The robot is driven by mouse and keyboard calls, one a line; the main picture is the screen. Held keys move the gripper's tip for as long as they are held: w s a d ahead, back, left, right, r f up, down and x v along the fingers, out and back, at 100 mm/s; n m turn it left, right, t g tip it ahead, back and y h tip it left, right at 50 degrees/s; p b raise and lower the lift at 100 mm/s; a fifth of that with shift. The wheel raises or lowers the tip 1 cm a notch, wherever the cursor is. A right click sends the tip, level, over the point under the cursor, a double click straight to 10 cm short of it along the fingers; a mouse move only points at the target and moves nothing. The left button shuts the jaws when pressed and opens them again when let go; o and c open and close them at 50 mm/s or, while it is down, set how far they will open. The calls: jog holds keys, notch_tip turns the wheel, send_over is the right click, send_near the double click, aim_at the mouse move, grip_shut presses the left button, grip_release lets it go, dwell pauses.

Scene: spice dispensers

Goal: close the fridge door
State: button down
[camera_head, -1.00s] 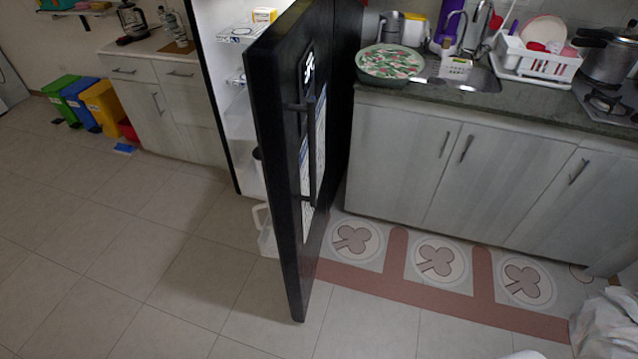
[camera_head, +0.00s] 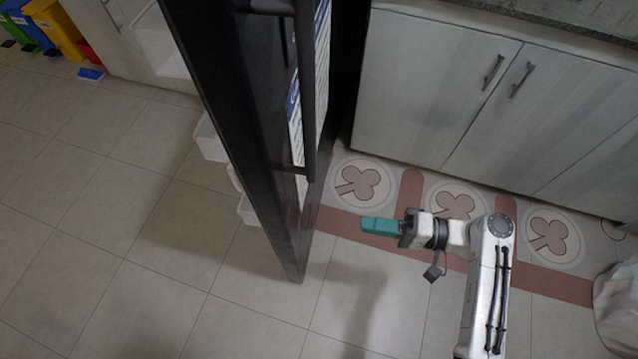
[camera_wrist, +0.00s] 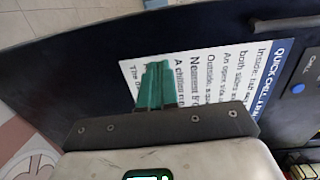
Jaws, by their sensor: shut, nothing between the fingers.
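The black fridge door (camera_head: 222,90) stands open in the head view, swung out from the fridge and seen nearly edge-on, with its outer face to the right. A long vertical handle (camera_head: 307,85) runs along that face. My gripper (camera_head: 366,226) has teal fingers and is shut and empty, to the right of the door's lower part and pointing left at it. A gap shows between the fingertips and the door in the head view. In the wrist view my fingers (camera_wrist: 155,84) are in front of a white printed sheet (camera_wrist: 205,75) on the dark door (camera_wrist: 75,70); contact cannot be told.
Grey cabinets (camera_head: 430,95) stand to the right behind my arm. A clover-patterned mat (camera_head: 455,200) lies on the floor before them. A whitish cloth-like item (camera_head: 615,300) is at far right.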

jog(key=w, duration=0.1)
jog(key=p, duration=0.1)
send_near(294, 203)
jog(key=x, duration=0.6)
jog(key=shift+a+r, duration=0.1)
jog(key=shift+a, duration=0.35)
jog(key=shift+a, duration=0.15)
